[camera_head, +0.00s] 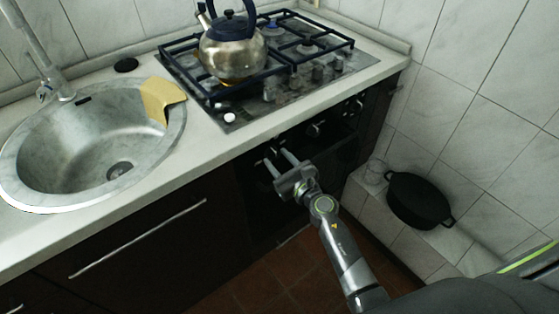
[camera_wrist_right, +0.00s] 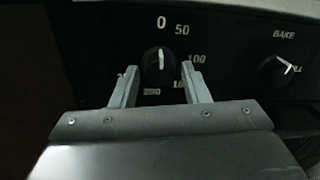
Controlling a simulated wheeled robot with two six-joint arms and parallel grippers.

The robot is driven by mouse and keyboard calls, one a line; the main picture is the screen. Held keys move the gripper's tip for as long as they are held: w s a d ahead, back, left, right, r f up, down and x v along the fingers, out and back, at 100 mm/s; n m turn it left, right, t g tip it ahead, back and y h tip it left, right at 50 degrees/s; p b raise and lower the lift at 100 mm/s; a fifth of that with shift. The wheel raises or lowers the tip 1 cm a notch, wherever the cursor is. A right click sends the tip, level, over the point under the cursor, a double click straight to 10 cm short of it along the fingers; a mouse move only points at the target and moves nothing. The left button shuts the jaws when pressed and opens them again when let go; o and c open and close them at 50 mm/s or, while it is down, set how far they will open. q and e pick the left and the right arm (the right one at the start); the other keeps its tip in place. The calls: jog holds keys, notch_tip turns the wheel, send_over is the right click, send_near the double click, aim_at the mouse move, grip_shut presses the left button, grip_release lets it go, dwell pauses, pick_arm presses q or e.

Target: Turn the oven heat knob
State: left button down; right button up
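The oven heat knob (camera_wrist_right: 160,66) shows in the right wrist view, a dark round knob with a pale pointer line facing up toward the 0. Numbers such as 50 and 100 ring it on the black panel. My right gripper (camera_wrist_right: 160,72) is open, with one finger to the left and one to the right of the knob. I see a gap on both sides, and I cannot tell how deep the fingers reach. In the head view my right gripper (camera_head: 278,160) is at the left part of the oven front. My left gripper is not in view.
A second knob (camera_wrist_right: 278,70), marked BAKE, sits to the right. A black pot (camera_head: 418,200) stands on a tiled ledge at right.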

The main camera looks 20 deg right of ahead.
jog(key=c, duration=0.7)
jog(key=shift+r+m+p, duration=0.1)
jog(key=shift+m+p, duration=0.2)
jog(key=shift+m, duration=0.3)
jog(key=m+p, duration=0.2)
jog(key=m, duration=0.1)
jog(key=shift+r, duration=0.1)
jog(key=m+p, duration=0.3)
jog(key=m, duration=0.2)
jog(key=shift+g+p, duration=0.35)
jog(key=shift+g, duration=0.05)
jog(key=m+p, duration=0.1)
jog(key=m, duration=0.2)
jog(key=shift+d+m+p, duration=0.1)
jog(key=shift+m+p, duration=0.2)
jog(key=shift+p, duration=0.1)
jog(key=shift+m+y+p, duration=0.3)
jog(key=shift+m+p, duration=0.4)
jog(key=shift+m, duration=0.6)
